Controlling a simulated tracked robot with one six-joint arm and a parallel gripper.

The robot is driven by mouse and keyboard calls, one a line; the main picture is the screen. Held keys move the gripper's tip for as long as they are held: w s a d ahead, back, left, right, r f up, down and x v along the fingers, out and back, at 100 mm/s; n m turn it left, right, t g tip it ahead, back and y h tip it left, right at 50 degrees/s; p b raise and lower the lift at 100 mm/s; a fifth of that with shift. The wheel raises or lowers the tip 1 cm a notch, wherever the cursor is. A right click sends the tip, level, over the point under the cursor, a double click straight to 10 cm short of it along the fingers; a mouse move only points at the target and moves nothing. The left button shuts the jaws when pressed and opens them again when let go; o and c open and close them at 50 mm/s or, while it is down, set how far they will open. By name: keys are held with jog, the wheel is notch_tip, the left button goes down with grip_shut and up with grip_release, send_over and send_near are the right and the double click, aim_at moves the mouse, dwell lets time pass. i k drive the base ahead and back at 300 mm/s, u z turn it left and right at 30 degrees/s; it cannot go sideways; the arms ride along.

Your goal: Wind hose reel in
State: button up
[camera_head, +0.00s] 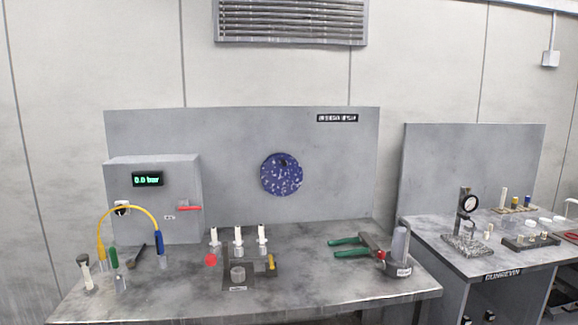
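A round blue disc with white speckles (281,175) is on the grey back panel above the bench. It is the only reel-like thing in view; I cannot tell for sure that it is the hose reel. A small dark spot shows near its top, too small to make out. No hose is seen hanging from it. A yellow hose (128,209) arches at the left in front of a grey box, between a yellow end and a blue end (159,243). My gripper is not in view.
The grey box (185,225) has a "0.0 bar" display (147,179) and a red lever (189,208). Several white-topped vials and a dark holder (238,288) stand mid-bench. Green-handled pliers (352,246) lie at right. A second bench (455,262) carries a dial gauge (468,204).

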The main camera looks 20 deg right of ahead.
aim_at(281, 175)
jog(key=u, duration=0.05)
jog(key=i, duration=1)
jog(key=z, duration=0.05)
